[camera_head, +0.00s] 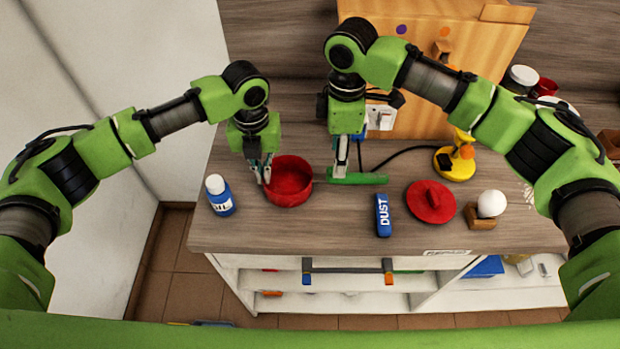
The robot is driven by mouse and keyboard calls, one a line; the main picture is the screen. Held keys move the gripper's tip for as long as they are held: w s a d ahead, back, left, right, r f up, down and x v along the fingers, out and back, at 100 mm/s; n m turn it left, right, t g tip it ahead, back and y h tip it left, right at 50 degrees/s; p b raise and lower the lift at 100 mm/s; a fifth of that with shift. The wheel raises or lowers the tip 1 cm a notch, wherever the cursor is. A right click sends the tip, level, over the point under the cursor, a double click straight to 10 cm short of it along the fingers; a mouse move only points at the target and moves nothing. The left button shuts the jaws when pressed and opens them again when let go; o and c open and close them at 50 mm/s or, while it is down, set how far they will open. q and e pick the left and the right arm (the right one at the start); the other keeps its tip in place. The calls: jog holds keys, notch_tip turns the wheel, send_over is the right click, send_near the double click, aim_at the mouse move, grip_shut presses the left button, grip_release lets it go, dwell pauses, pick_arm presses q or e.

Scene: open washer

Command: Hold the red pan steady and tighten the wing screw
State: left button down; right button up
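The red pan (289,194) stands on the wooden worktop, its opening facing up. A thin grey shaft runs right from it to a green handle (362,179). My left gripper (262,175) points down at the pan's left rim, its fingertips at or touching the rim. Whether they clamp it is too small to tell. My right gripper (341,172) points down at the left end of the green handle, its narrow fingers close together. Whether they grip anything there is unclear. I cannot make out the wing screw; it may be hidden near the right fingertips.
A blue "DUST" item (383,215), a red lid (431,203), a white ball (491,203) on a wooden block and a yellow object (456,162) are on the right. A wooden board (470,60) stands behind. The front-middle worktop is clear.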

pick_arm(q)
jog(key=shift+s+f, duration=0.1)
jog(key=shift+f, duration=0.05)
pick_arm(e)
jog(key=shift+f, duration=1.7)
grip_shut()
jog(key=m, duration=1.2)
jog(key=shift+m, duration=0.4)
jog(key=m, duration=0.3)
jog(key=c, duration=1)
grip_release()
jog(key=shift+m, duration=0.6)
jog(key=shift+o, duration=1.4)
